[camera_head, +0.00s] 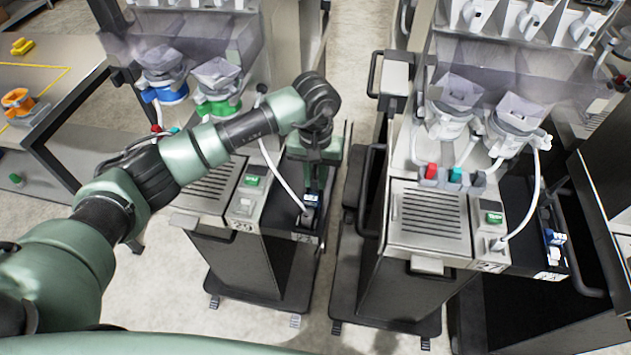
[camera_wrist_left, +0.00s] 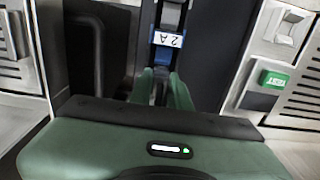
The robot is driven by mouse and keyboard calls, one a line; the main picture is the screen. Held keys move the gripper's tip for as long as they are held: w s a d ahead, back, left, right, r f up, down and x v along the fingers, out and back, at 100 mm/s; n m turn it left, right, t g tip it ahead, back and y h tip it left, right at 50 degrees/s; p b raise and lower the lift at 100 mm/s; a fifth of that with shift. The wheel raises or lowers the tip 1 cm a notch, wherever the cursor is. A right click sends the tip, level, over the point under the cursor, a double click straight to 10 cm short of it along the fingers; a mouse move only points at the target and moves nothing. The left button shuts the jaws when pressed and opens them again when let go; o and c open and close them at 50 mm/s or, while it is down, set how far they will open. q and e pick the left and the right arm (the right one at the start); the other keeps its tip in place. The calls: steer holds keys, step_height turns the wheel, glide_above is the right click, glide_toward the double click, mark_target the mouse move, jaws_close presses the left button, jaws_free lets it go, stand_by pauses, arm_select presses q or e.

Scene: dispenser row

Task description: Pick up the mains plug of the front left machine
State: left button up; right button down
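The front left machine has a steel top (camera_head: 209,184) and a dark side strip. A white cable (camera_head: 283,178) runs down to a grey block that looks like the mains plug (camera_head: 306,216), near the strip's front end. A blue-and-white label lies behind it and reads "2A" in the left wrist view (camera_wrist_left: 168,39). The grey block appears beyond the label there (camera_wrist_left: 171,15), partly cut off. My left gripper (camera_head: 313,185) points down over the strip, just behind the label. Its green fingers (camera_wrist_left: 164,88) stand apart, with no plug visible between them. My right gripper is in neither view.
A green TEST button (camera_wrist_left: 272,79) and a silver knob (camera_wrist_left: 288,25) sit beside the strip. A second machine (camera_head: 428,218) stands to the right across a narrow floor gap. A bench (camera_head: 70,120) is at the left. Coloured hopper units stand behind the steel top.

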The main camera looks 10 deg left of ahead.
mark_target(315, 178)
arm_select(q)
jaws_close()
steer(key=shift+r, duration=0.15)
steer(key=shift+w+r, duration=0.1)
steer(key=shift+r, duration=0.2)
step_height(315, 178, up, 19)
steer(key=p, duration=0.7)
steer(key=shift+r, duration=0.8)
steer(key=shift+r, duration=0.4)
step_height(315, 178, up, 3)
steer(key=shift+f+p, duration=0.1)
steer(key=shift+p, duration=0.25)
